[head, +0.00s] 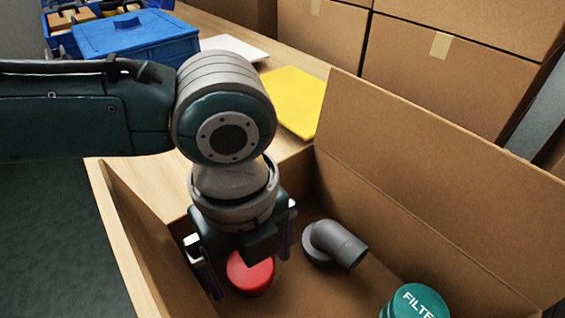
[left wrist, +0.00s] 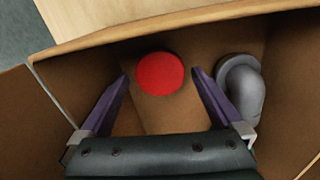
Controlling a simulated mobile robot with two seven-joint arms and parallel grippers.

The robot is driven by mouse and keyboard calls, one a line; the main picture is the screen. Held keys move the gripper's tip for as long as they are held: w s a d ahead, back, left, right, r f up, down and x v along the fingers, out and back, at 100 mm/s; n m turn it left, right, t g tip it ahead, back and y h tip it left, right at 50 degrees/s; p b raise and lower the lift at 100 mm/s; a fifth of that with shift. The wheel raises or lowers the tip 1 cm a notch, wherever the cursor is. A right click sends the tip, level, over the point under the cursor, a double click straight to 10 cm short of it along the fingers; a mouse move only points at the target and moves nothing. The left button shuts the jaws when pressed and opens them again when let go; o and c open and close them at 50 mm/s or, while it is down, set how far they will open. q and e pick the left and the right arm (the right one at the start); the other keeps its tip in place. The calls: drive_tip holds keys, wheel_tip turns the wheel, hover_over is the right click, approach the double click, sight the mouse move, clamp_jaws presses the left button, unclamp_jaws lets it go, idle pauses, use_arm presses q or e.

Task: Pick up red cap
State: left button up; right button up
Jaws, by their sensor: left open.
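The red cap (head: 251,273) is a round disc lying in the open cardboard box, near its left side in the head view. In the left wrist view the red cap (left wrist: 160,73) is ahead of the fingertips, roughly midway between them. My left gripper (head: 247,273) points down into the box above the cap. In the left wrist view my left gripper (left wrist: 159,74) is open, with its purple fingers either side of the cap's line and nothing between them. The gripper body hides part of the cap in the head view. My right gripper is not in view.
A grey pipe elbow (head: 335,245) lies just right of the cap in the box (head: 430,190). A green filter can (head: 415,302) stands at the front right. The box walls rise close around the gripper. A yellow sheet (head: 293,100) and blue toolbox (head: 125,38) are behind.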

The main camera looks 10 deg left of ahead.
use_arm(q)
drive_tip(key=shift+f, duration=0.7)
drive_tip(key=c, duration=1.3)
drive_tip(key=shift+r, duration=0.15)
